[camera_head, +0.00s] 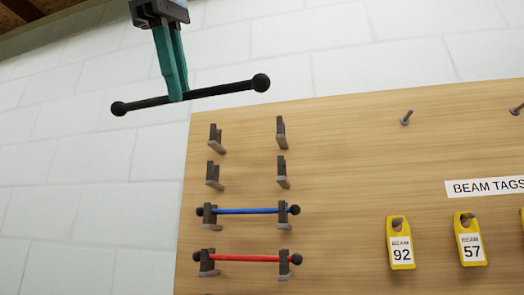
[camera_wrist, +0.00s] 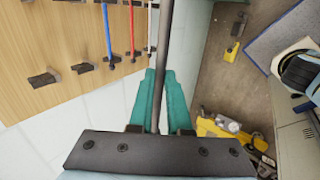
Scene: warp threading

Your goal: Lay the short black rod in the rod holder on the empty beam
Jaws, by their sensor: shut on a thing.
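My gripper (camera_head: 177,92) is shut on a black rod (camera_head: 222,90) with a ball at each end. It holds the rod near its middle, in the air above the top left of the wooden board. The rod is slightly tilted, right end higher. In the wrist view the rod (camera_wrist: 166,30) runs between my teal fingers (camera_wrist: 157,95). The upper two bracket pairs on the board are empty: the top pair (camera_head: 281,132) and the one below it (camera_head: 282,172). The rod touches no bracket in the head view.
A blue rod (camera_head: 247,211) and a red rod (camera_head: 250,258) lie in the lower bracket pairs of the wooden board (camera_head: 345,190). Yellow tags marked 92 (camera_head: 401,254) and 57 (camera_head: 470,249) hang to the right. Bare pegs (camera_head: 406,118) stick out above them.

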